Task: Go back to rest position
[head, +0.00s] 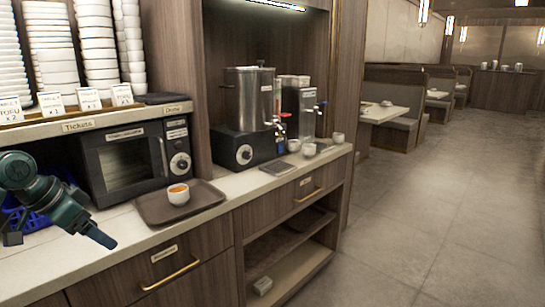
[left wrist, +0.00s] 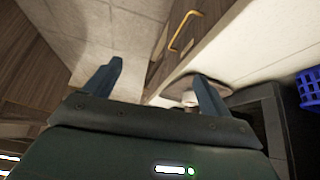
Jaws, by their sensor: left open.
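My left gripper (head: 60,236) is at the left of the head view, over the counter in front of the blue basket. It is open, and nothing shows between its spread fingers in the left wrist view (left wrist: 158,82). A small white cup with orange-red contents (head: 178,198) stands upright on a brown tray (head: 213,197), to the right of the gripper and apart from it. The cup (left wrist: 189,99) shows partly behind a finger in the left wrist view. My right gripper is not in view.
A dark microwave (head: 124,160) stands behind the tray. A blue basket (head: 38,218) is behind my left arm, close to it. A steel urn (head: 250,98) and small cups stand farther right. Drawers with brass handles (head: 171,274) face the open aisle floor (head: 420,220).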

